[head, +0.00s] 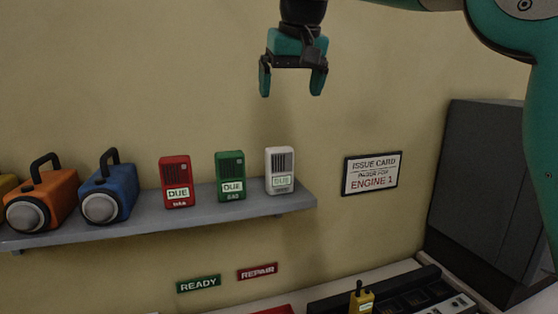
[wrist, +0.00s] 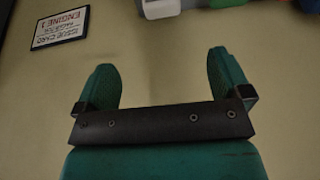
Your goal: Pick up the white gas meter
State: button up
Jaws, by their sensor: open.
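The white gas meter (head: 280,170) stands upright at the right end of the grey wall shelf in the head view. It has a dark grille and a pale label reading "DUE". My gripper (head: 292,84) is open and empty, pointing down, above the white meter and apart from it. In the wrist view my gripper (wrist: 165,78) shows two teal fingers spread apart with nothing between them. A white object (wrist: 160,8), likely the same meter, is cut off at the top edge there, beyond the fingers.
A green meter (head: 230,176) stands just left of the white one, then a red meter (head: 177,182). Blue (head: 108,192) and orange (head: 42,200) lamps stand further left on the shelf (head: 150,223). An issue card sign (head: 372,173) hangs to the right. A dark cabinet (head: 480,190) stands at right.

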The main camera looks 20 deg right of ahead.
aim_at(279, 148)
jog(key=b+x, duration=0.3)
jog(key=x, duration=0.8)
jog(key=shift+w, duration=0.1)
jog(key=shift+a+p+x, duration=0.2)
jog(key=shift+p+x, duration=0.85)
jog(key=shift+x, duration=1.95)
jog(key=c, duration=1.1)
jog(key=shift+r, duration=0.15)
